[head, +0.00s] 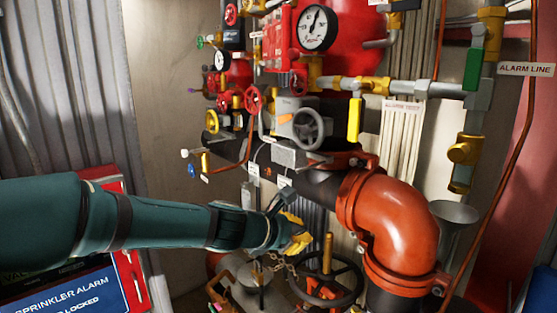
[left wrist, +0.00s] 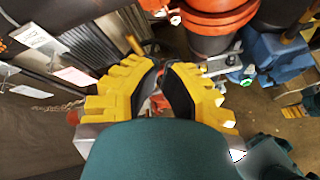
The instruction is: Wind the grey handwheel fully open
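The grey handwheel (head: 307,128) is a small spoked wheel on the front of a grey valve body, in the middle of the pipework. My left gripper (head: 300,238) has yellow fingers and is well below this wheel, clear of it. In the left wrist view the fingers (left wrist: 160,72) curve toward each other with a gap between their dark pads, and I see nothing held. A larger dark handwheel (head: 345,295) with an upright brass-coloured stem is just below and right of the gripper. I do not make out the grey wheel in the left wrist view.
A thick orange pipe elbow (head: 403,225) is right of my left gripper; part of the orange pipework also shows in the left wrist view (left wrist: 215,15). A chain (head: 283,266) hangs beneath the gripper. Red handwheels (head: 253,99), gauges (head: 317,27) and a yellow lever (head: 354,120) crowd the upper area.

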